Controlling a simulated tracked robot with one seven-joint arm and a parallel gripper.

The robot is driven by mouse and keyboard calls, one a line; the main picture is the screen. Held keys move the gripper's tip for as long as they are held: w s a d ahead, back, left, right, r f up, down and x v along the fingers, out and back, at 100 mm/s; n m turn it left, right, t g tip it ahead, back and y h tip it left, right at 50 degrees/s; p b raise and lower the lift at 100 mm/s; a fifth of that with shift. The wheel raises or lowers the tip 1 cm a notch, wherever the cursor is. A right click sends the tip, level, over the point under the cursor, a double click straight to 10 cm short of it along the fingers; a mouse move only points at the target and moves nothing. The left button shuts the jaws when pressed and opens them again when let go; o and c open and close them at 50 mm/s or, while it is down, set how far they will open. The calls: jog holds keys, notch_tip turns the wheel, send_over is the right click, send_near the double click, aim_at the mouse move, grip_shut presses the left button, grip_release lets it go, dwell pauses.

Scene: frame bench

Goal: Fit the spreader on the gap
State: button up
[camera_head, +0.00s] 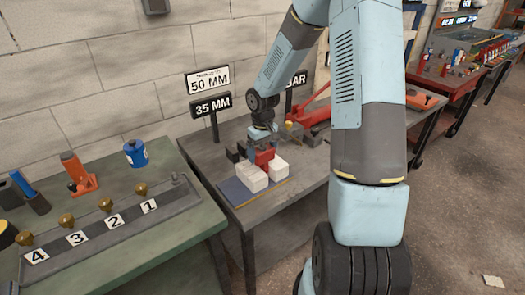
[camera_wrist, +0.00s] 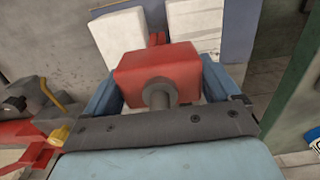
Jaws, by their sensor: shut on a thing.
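The spreader is a red block with a grey round stem (camera_wrist: 155,70). My gripper (camera_wrist: 162,78) is shut on it, with a blue finger on each side. Two narrow red tips at its far end point toward the gap between two white blocks, the left one (camera_wrist: 120,38) and the right one (camera_wrist: 193,27). In the head view the red spreader (camera_head: 264,157) is at the back end of the white blocks (camera_head: 250,177), under my gripper (camera_head: 263,138). How deep the tips sit in the gap I cannot tell.
The blocks rest on a blue plate (camera_head: 237,194) at the grey bench's front. Signs read 50 MM (camera_head: 208,81) and 35 MM (camera_head: 211,105); another is partly hidden by my arm. A red tool (camera_head: 312,117) lies to the right. A green bench (camera_head: 150,238) with numbered knobs stands left.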

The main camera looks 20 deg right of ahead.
jog(key=shift+f, duration=1.1)
jog(key=o, duration=1.6)
notch_tip(320, 180, up, 13)
jog(key=shift+f, duration=0.2)
jog(key=shift+r, duration=0.55)
